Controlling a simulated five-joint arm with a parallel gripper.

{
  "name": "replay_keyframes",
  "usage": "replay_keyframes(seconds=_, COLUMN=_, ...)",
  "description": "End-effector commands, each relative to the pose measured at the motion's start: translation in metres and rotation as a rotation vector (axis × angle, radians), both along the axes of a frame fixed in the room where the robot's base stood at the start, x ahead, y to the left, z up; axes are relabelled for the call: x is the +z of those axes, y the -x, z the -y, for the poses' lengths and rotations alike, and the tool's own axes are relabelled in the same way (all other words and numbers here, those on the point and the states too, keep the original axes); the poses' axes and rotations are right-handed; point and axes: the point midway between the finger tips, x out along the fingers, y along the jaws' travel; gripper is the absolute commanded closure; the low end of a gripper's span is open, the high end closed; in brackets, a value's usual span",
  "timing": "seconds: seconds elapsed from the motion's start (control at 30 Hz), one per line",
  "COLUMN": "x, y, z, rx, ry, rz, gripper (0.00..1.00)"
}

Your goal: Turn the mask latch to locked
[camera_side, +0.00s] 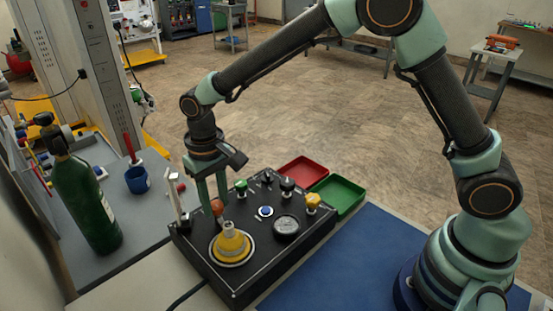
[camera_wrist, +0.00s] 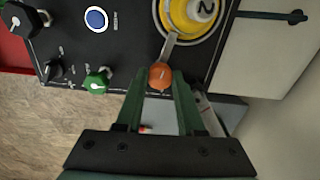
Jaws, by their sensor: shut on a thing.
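The mask latch is a grey lever with an orange ball knob (camera_wrist: 160,75); the knob also shows in the side view (camera_side: 217,208). Its lever (camera_wrist: 169,47) runs to a yellow round fitting (camera_wrist: 193,14) marked 2. In the side view the yellow fitting (camera_side: 231,245) stands on the front left of the black panel (camera_side: 240,292). My gripper (camera_side: 214,204) points down at the panel behind the fitting. In the wrist view my gripper (camera_wrist: 161,78) has its green fingertips at both sides of the orange knob, shut on it. The fingertips hide part of the knob.
The panel also carries a green knob (camera_side: 241,187), a yellow knob (camera_side: 313,202), a blue button (camera_side: 265,211) and a gauge (camera_side: 286,227). Red (camera_side: 303,161) and green (camera_side: 352,207) trays lie behind. A green cylinder (camera_side: 86,205) and blue cup (camera_side: 139,182) stand left.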

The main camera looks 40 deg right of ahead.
Motion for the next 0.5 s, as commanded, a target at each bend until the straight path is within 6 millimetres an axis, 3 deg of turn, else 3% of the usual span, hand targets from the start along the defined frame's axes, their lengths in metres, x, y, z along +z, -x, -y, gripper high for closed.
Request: replay_keyframes(seconds=0.5, x=0.0018, y=-0.0003, z=-0.0001, rx=-0.108, ry=-0.001, rz=0.001, gripper=1.0)
